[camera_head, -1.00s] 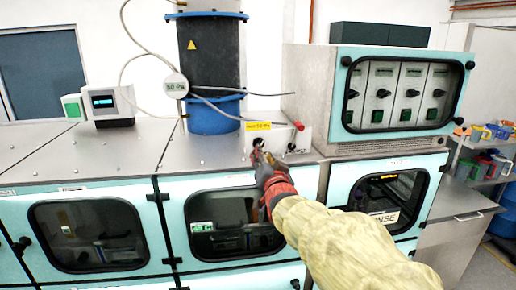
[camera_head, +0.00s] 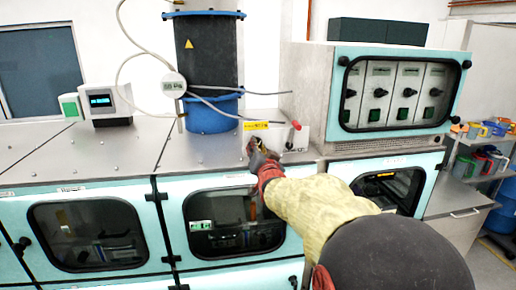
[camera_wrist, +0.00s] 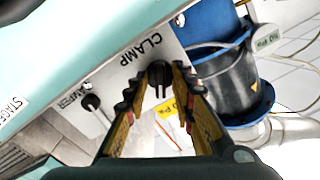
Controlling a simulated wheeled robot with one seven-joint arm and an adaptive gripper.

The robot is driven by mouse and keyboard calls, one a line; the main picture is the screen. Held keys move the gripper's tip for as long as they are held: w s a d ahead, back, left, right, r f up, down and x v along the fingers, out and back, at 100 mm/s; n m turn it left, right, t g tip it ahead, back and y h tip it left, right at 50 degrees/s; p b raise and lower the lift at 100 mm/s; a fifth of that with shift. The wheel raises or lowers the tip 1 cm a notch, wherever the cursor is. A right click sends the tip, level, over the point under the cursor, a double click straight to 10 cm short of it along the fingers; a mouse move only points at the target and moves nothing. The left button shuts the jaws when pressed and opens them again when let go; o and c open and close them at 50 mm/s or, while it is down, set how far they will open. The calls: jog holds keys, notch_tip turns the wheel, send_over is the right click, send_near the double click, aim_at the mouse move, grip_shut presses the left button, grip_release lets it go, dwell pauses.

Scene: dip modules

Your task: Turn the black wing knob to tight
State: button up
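The black wing knob (camera_wrist: 160,80) sits under the label CLAMP on a pale panel in the wrist view. Its wing points roughly along the fingers. My gripper (camera_wrist: 160,73) has a fingertip on each side of the knob, close to it. The fingers stand apart; I cannot tell whether they touch the knob. In the head view my gripper (camera_head: 254,150) is at the front of the small white box (camera_head: 305,138) below the yellow label, and the knob is mostly hidden there.
A red-tipped lever (camera_head: 296,125) stands right of the gripper; its shaft (camera_wrist: 92,102) shows near the DAMPER label. The blue-rimmed black cylinder (camera_head: 208,65) with cables rises behind. Windowed cabinets (camera_head: 235,222) lie below. The countertop at left is mostly clear.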

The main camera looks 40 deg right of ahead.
grip_shut()
